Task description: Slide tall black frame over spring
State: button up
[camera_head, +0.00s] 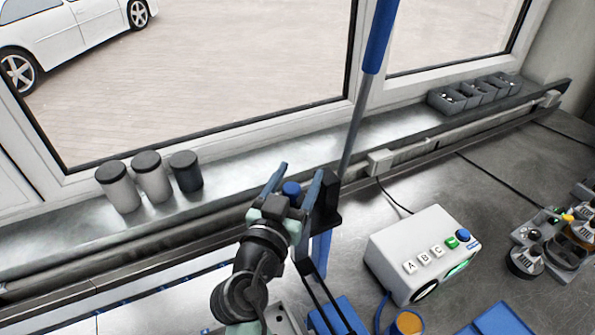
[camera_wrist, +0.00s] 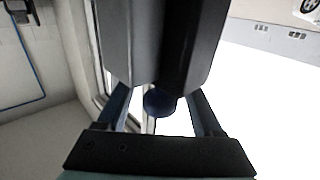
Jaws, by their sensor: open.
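My gripper (camera_head: 299,174) is open, its two blue fingers pointing up and away near the black upright part (camera_head: 326,207) of a blue-and-black stand. In the wrist view my gripper (camera_wrist: 158,95) has a large dark grey body (camera_wrist: 160,40) and a blue round knob (camera_wrist: 159,102) between or just beyond its fingers. The blue knob also shows between the fingers in the head view (camera_head: 291,187). I cannot tell whether the fingers touch either one, or whether the dark body is the tall black frame. I cannot make out a spring in either view.
A long blue-handled lever (camera_head: 376,40) rises beside the stand. A white button box (camera_head: 422,254) stands to the right. Three canisters (camera_head: 151,176) and grey bins (camera_head: 474,92) line the window sill. Small parts (camera_head: 526,262) crowd the far right.

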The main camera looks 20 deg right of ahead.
grip_shut()
dwell(0.4)
dwell(1.1)
